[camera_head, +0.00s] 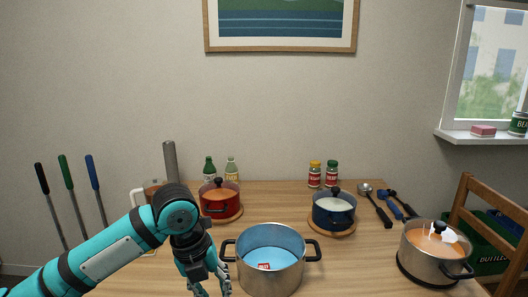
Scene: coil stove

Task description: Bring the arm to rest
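My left arm comes in from the left and bends down over the table's front left. Its gripper (210,286) points down at the bottom edge of the picture, left of the large steel pot (270,271). The fingers look spread with nothing between them, though the picture's edge cuts off the tips. The gripper is close to the pot's left handle (228,251) but does not appear to hold it. My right gripper is out of view.
The pot holds blue content and a small red item (264,266). A red pot (220,203), a blue pot (334,214) and another steel pot (430,262) stand on the wooden table (270,205). Bottles, jars and utensils (385,213) sit behind. A chair (490,205) is right.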

